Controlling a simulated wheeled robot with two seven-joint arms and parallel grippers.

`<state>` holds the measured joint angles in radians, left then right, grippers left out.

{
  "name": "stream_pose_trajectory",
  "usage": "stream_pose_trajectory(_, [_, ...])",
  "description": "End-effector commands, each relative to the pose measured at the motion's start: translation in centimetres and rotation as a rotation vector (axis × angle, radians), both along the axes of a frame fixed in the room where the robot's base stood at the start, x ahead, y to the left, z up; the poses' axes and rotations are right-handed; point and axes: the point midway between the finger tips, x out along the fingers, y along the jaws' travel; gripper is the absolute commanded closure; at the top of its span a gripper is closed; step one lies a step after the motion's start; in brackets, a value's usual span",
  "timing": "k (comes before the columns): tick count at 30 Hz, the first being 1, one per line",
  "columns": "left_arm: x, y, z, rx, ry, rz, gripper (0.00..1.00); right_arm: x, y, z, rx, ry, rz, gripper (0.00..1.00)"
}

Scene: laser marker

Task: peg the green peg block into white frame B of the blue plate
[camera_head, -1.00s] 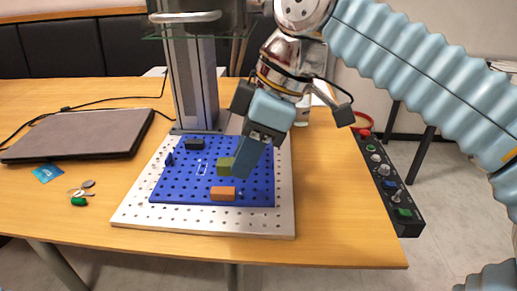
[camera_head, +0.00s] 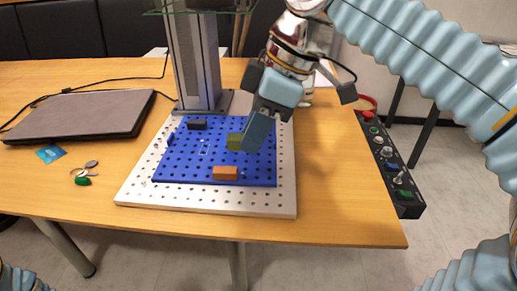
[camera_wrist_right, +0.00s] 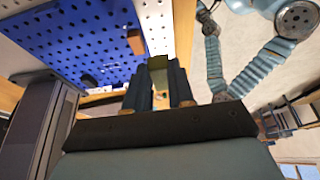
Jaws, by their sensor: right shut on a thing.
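The blue plate (camera_head: 175,172) is full of small holes and lies on a pale perforated board. The green peg block (camera_head: 236,141) is held by my right gripper (camera_head: 250,142) over the right half of the plate. In the right wrist view the green block (camera_wrist_right: 158,62) sits between the two fingers of the gripper (camera_wrist_right: 159,84). Whether its underside touches the plate cannot be told. A faint white frame mark (camera_head: 204,147) shows on the plate left of the block; its letter is not readable. My left gripper is not in view.
On the plate are an orange block (camera_head: 225,173) in front, a black block (camera_head: 197,125) at the back and a small blue piece (camera_head: 170,139) at the left edge. A grey column (camera_head: 197,65) stands behind. A laptop (camera_head: 78,115) and keys (camera_head: 83,180) lie left; a control box (camera_head: 392,165) is right.

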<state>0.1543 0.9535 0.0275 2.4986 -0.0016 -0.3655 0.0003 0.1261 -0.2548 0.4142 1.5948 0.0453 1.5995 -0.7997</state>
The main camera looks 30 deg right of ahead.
Motion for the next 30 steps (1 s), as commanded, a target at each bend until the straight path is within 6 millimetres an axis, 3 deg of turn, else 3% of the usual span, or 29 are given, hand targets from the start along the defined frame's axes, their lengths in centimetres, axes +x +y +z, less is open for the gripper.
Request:
stream_pose_trajectory(6, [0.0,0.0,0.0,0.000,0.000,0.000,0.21,4.1,-4.6,-3.3,0.000,0.006,-0.004,1.00])
stream_pose_trajectory(12, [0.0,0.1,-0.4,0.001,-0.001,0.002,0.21,6.0,-6.5,-6.7,0.000,0.002,-0.002,1.00])
stream_pose_trajectory(19, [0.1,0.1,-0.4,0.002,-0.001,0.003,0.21,6.8,-7.4,-8.1,0.000,0.002,-0.001,1.00])
stream_pose_trajectory(25, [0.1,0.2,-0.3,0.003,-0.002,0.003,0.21,6.9,-7.6,-10.7,0.000,0.002,0.000,1.00])
stream_pose_trajectory(30, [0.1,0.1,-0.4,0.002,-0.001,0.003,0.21,7.0,-7.6,-11.0,0.000,0.000,0.000,1.00])
